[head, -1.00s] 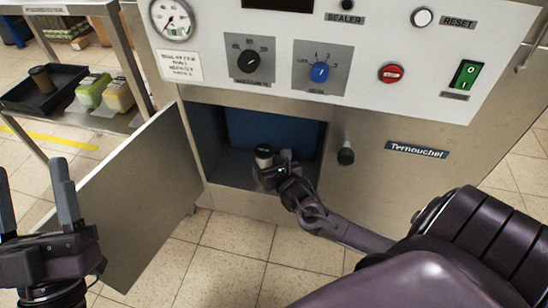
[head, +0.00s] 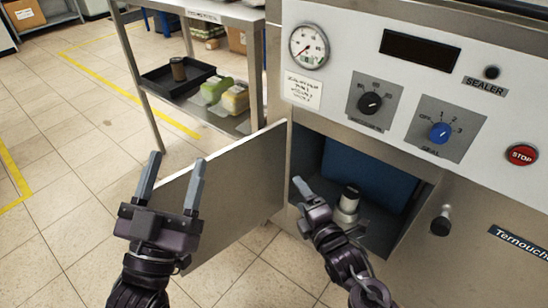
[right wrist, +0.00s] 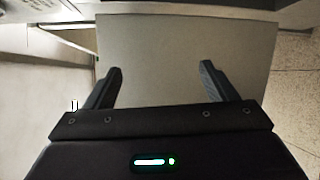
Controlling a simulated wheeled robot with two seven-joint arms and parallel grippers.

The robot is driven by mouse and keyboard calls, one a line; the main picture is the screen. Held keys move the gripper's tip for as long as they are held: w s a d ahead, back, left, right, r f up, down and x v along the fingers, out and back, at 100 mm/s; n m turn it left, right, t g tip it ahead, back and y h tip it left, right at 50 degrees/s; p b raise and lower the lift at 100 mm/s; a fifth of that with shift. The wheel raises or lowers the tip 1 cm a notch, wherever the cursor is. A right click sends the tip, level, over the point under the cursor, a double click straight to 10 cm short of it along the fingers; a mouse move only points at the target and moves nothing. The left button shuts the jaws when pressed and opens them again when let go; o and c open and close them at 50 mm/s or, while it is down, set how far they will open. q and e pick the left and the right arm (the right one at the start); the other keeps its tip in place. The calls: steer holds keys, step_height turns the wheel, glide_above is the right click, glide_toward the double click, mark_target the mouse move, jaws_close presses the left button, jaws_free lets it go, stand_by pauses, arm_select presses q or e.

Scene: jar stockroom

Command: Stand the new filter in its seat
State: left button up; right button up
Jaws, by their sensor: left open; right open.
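A pale cylinder with a dark top, apparently the new filter (head: 348,200), stands upright inside the open cabinet compartment. Its foot is in shadow and partly behind my right arm, so I cannot tell how it sits in the seat. My right gripper (head: 304,188) is open, just left of the filter at the compartment mouth, apart from it. In the right wrist view, nothing lies between the right gripper's fingers (right wrist: 158,78); a flat panel shows beyond. My left gripper (head: 176,160) is open and empty in front of the door. A brown cylinder (head: 178,68) stands on the shelf.
The open cabinet door (head: 235,200) juts out left of the compartment. A blue block (head: 362,172) fills the compartment's back. A black tray (head: 205,73) holds the brown cylinder, beside green and yellow containers (head: 235,98). A knob (head: 441,222) sticks out at right. The left floor is clear.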

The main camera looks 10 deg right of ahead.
steer(key=s+a+r+m+t+y, duration=0.1)
steer(key=s+a+r+m+y, duration=0.1)
steer(key=r+m, duration=0.3)
steer(key=s+a+r+m+t+y, duration=0.2)
steer(key=s+a+r+m, duration=0.2)
steer(key=r, duration=0.7)
steer(key=s+a+r+m+t+y, duration=0.2)
steer(key=s+a+r+m, duration=0.1)
steer(key=r+m, duration=0.4)
steer(key=shift+a+r+m+y, duration=0.15)
steer(key=shift+r+m+y, duration=0.25)
